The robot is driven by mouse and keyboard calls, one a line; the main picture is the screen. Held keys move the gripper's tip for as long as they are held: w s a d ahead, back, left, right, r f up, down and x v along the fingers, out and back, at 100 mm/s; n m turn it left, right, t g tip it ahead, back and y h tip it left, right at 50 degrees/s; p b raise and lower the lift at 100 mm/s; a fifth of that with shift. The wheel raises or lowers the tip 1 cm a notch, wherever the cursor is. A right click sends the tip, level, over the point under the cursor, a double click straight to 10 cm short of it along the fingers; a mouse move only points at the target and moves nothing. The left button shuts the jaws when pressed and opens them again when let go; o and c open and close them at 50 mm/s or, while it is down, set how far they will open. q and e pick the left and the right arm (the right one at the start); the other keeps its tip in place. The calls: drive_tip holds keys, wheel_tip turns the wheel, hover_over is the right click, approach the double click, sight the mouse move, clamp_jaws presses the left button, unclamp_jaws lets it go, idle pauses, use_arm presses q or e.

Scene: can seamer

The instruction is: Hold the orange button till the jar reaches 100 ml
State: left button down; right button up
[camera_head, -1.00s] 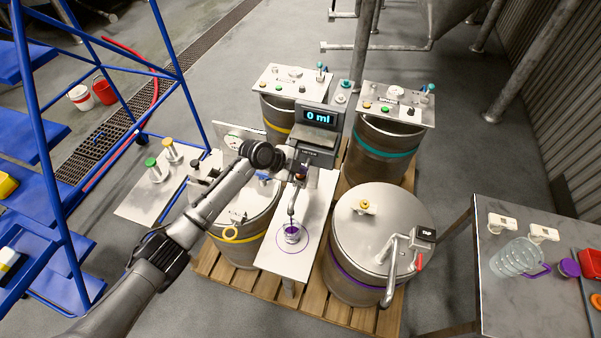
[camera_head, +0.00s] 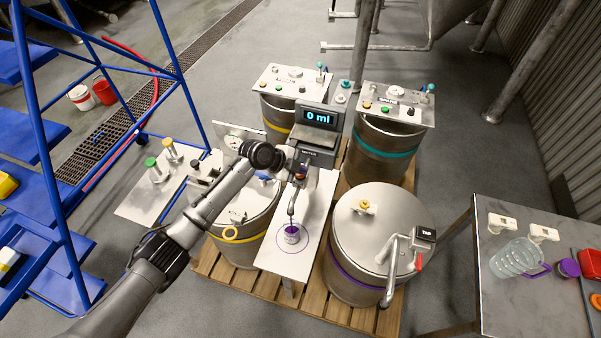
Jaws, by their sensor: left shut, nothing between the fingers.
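The display (camera_head: 318,118) on the dosing unit reads 0 ml in blue digits. A small jar (camera_head: 292,234) with purple in it stands on the white plate (camera_head: 285,262), inside a drawn purple ring. A curved metal spout (camera_head: 291,206) ends just above the jar, with purple at its tip. My left gripper (camera_head: 297,174) is at the front of the dosing unit, below the display, and is shut with nothing in it. A small bit of orange shows at its fingertips; the button itself is mostly hidden. My right gripper is not in view.
Steel drums stand on a wooden pallet (camera_head: 345,312) around the plate; the front right drum (camera_head: 378,225) has a tap with a red handle. A grey table (camera_head: 530,290) at right holds a clear jug (camera_head: 517,258). Blue shelving (camera_head: 30,170) stands at left.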

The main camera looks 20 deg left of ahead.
sight(300, 176)
use_arm(q)
drive_tip(key=shift+r+p, duration=0.45)
drive_tip(key=shift+r, duration=0.35)
drive_tip(key=shift+r, duration=0.15)
drive_tip(key=shift+r+p, duration=1.65)
drive_tip(key=shift+r, duration=0.75)
